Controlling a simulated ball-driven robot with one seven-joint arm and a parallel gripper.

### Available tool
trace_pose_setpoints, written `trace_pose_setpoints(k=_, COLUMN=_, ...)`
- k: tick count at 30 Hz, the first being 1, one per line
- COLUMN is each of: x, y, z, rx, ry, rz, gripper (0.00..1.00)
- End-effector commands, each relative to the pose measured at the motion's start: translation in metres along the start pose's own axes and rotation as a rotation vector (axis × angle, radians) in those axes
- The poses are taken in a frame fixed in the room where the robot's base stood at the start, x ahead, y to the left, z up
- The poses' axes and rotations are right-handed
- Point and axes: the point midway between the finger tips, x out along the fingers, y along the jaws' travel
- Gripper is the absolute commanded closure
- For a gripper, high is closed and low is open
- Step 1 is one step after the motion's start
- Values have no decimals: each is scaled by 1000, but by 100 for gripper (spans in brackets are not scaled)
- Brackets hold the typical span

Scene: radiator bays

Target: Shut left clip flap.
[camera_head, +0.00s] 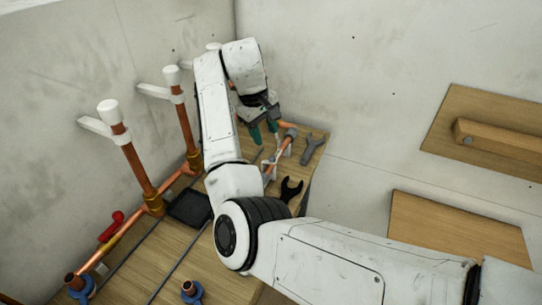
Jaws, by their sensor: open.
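My gripper (264,132) hangs at the end of my bent arm over the far end of the wooden bench, with its two green fingertips apart and nothing seen between them. Just below and to the right of it, a copper pipe (282,150) runs along the bench with small white clip parts (269,168) at its near end. One white part appears to stick up beside the pipe. The clip parts are small and partly hidden by my arm, so I cannot tell which is the left clip flap or how far open it is.
A grey wrench (313,148) and a black open-ended tool (290,189) lie right of the pipe. White-capped copper pipes (134,160) rise at left from a copper run with a red-handled valve (111,227). A black pad (189,208) lies on the bench (170,248).

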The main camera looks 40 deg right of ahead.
Motion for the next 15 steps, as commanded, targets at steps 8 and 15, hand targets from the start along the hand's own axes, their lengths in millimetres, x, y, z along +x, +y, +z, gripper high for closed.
trace_pose_setpoints(k=8, x=47, y=0, z=1, rx=0, ry=-4, rz=0, gripper=53)
trace_pose_setpoints(k=15, x=85, y=0, z=1, rx=2, ry=-2, rz=0, gripper=53)
